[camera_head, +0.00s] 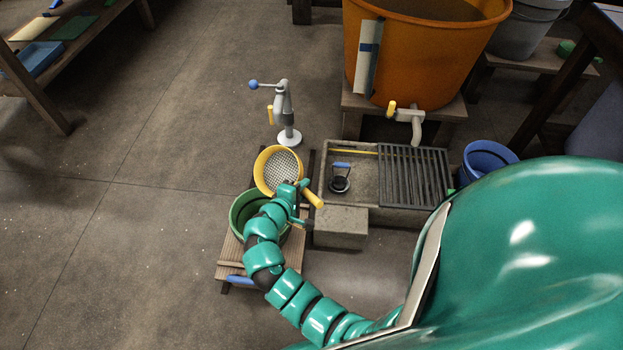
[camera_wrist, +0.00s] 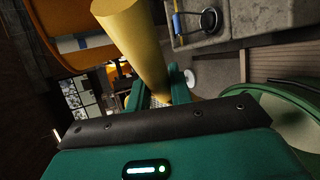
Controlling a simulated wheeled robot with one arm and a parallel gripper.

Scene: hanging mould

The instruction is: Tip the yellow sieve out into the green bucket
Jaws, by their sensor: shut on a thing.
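The yellow sieve (camera_head: 263,168) is in the head view, its grey mesh face showing and its rim tilted. Its yellow handle (camera_head: 313,197) points down to the right. My gripper (camera_head: 297,188) is shut on the handle; the wrist view shows the thick yellow handle (camera_wrist: 135,40) between the teal fingers (camera_wrist: 158,92). The green bucket (camera_head: 238,215) stands on a low wooden stand, below and slightly left of the sieve, partly hidden by my arm. Its rim also shows at the right of the wrist view (camera_wrist: 285,92). I cannot tell whether the sieve holds anything.
A stone sink (camera_head: 342,218) with a dark rack (camera_head: 412,175) is just right of the sieve. A grey hand-pump-like device (camera_head: 287,115) stands behind it. A large orange tub (camera_head: 420,50) with a tap is at the back; a blue bucket (camera_head: 487,160) is farther right.

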